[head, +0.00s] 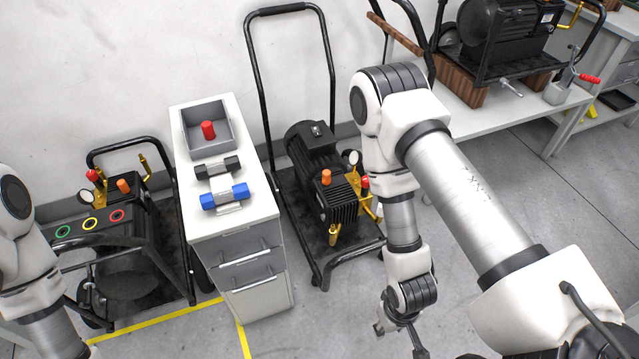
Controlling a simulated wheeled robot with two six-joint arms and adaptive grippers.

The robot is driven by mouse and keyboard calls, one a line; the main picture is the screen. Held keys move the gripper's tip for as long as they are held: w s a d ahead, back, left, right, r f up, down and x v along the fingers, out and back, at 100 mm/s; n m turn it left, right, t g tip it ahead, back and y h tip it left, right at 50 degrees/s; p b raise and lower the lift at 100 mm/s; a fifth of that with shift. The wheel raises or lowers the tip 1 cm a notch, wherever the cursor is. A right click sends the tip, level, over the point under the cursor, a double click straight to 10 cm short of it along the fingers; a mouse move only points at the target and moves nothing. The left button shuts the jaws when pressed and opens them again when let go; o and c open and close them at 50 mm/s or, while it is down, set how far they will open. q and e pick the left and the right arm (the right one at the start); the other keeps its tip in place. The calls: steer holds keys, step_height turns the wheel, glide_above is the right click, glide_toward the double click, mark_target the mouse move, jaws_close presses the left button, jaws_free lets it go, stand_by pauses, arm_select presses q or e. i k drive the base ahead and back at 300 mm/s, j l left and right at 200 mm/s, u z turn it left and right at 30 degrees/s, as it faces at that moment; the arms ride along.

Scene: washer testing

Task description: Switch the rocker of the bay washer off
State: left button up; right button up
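One pressure washer (110,235) stands at the left behind a yellow floor line, with green, yellow and red rings on a dark bar in front of it. Another washer (345,205) with a black motor, orange cap and brass fittings stands on a wheeled cart right of the cabinet. A small box (317,130) on top of its motor carries what looks like a switch; its position is too small to read. I cannot tell for sure which is the bay washer. My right gripper (400,337) hangs open and empty, low right of the middle cart. My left gripper is out of view.
A third washer (500,25) sits on the right bench (520,108).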

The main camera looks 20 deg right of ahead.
mark_target(314, 130)
steer(key=i+l, duration=0.15)
steer(key=i, duration=0.2)
steer(key=i+l, duration=0.15)
steer(key=i, duration=0.25)
steer(key=i+l+u, duration=0.1)
steer(key=i, duration=0.25)
